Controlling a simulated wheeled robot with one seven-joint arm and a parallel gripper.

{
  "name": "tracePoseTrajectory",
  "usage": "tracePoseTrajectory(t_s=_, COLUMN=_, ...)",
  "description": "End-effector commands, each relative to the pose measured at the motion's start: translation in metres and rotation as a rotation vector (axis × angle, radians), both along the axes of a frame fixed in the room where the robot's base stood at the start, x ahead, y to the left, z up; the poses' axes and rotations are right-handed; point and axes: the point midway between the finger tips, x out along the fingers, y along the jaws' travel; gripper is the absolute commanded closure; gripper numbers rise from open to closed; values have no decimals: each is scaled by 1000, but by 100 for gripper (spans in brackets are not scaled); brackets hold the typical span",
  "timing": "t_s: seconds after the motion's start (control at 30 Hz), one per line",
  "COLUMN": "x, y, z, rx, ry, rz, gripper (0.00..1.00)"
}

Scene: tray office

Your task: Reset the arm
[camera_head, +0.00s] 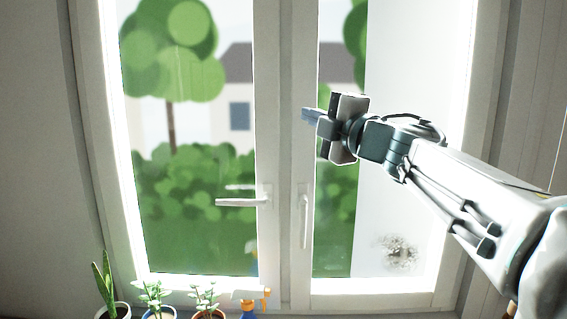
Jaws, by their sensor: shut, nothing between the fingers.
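My gripper (308,115) is at the end of my arm, which reaches in from the right edge of the head view. The gripper points left and is raised in front of the right window pane, near the window's middle post. Its fingers are together and nothing is held between them. The gap between the gripper and the glass cannot be judged from this one view.
A white two-pane window (277,150) fills the view, with a level left handle (240,202) and an upright right handle (304,220). Several potted plants (157,298) and a blue and orange object (249,302) stand along the bottom. A dark smudge (400,252) shows on the right pane.

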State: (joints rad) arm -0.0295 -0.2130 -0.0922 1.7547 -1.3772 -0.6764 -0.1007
Motion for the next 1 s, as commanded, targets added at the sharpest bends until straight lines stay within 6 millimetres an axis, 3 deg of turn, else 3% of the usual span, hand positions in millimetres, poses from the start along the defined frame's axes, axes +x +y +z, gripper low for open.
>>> tracePoseTrajectory(t_s=0.17, x=4, y=-53, z=-38, rx=287, ry=175, rz=-272, gripper=100)
tracePoseTrajectory(t_s=0.27, x=-2, y=-82, z=-78, rx=442, ry=310, rz=-431, gripper=100)
tracePoseTrajectory(t_s=0.37, x=-17, y=-107, z=-129, rx=584, ry=468, rz=-587, gripper=100)
tracePoseTrajectory(t_s=0.5, x=-56, y=-127, z=-210, rx=756, ry=723, rz=-800, gripper=100)
tracePoseTrajectory(t_s=0.7, x=-141, y=-124, z=-324, rx=940, ry=1136, rz=-1072, gripper=100)
tracePoseTrajectory(t_s=0.8, x=-184, y=-111, z=-364, rx=992, ry=1323, rz=-1172, gripper=100)
tracePoseTrajectory(t_s=0.9, x=-217, y=-99, z=-388, rx=1022, ry=1462, rz=-1237, gripper=100)
tracePoseTrajectory(t_s=1.0, x=-236, y=-91, z=-400, rx=1036, ry=1545, rz=-1272, gripper=100)
